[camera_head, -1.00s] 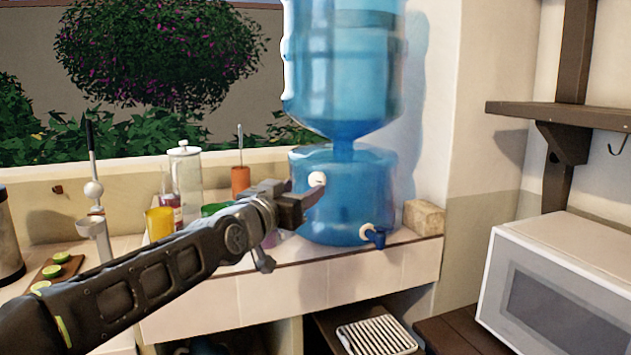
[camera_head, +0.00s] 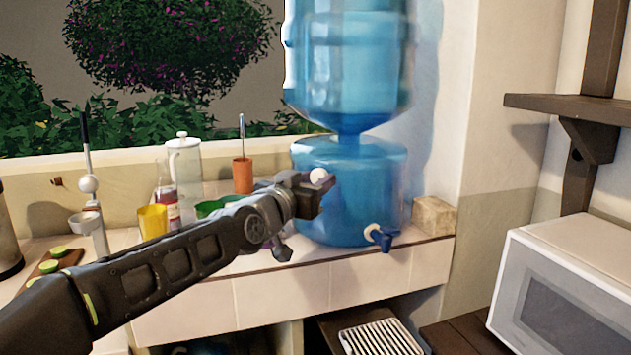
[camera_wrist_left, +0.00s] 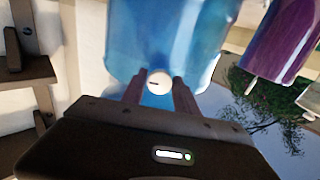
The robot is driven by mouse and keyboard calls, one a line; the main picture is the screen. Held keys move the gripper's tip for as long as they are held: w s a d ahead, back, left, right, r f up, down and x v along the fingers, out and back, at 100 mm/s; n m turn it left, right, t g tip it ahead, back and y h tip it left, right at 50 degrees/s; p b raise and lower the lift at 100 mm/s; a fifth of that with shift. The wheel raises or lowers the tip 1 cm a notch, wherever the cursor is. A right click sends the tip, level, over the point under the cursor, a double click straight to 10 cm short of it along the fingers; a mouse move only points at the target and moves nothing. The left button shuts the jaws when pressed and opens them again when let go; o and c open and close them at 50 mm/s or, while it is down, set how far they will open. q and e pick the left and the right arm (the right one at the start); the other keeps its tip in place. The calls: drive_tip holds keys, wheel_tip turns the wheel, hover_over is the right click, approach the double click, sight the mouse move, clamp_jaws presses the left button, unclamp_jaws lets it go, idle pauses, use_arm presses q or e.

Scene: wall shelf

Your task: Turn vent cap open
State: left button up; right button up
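The vent cap (camera_head: 319,175) is a small round white knob on the side of the blue water dispenser base (camera_head: 362,205). My left gripper (camera_head: 318,190) is right at it in the head view and partly covers its lower edge. In the left wrist view the vent cap (camera_wrist_left: 159,83) shows a short dark mark on its face. The two fingers of my left gripper (camera_wrist_left: 159,92) stand apart on either side of it. I cannot tell whether they touch it. My right gripper is in neither view.
A blue tap (camera_head: 381,237) sticks out low on the dispenser's front. A large blue bottle (camera_head: 348,60) stands on top. A stone block (camera_head: 434,216) is at its right. A yellow cup (camera_head: 153,221), a glass jar (camera_head: 185,170) and an orange cup (camera_head: 242,175) stand left.

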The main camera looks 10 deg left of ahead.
use_arm(q)
clamp_jaws()
drive_tip(key=shift+n, duration=0.3)
drive_tip(key=n+b, duration=0.2)
drive_tip(key=n, duration=1.3)
drive_tip(key=shift+d+b, duration=0.1)
drive_tip(key=shift+b, duration=0.2)
drive_tip(key=n, duration=0.6)
drive_tip(key=shift+r, duration=0.1)
idle(0.5)
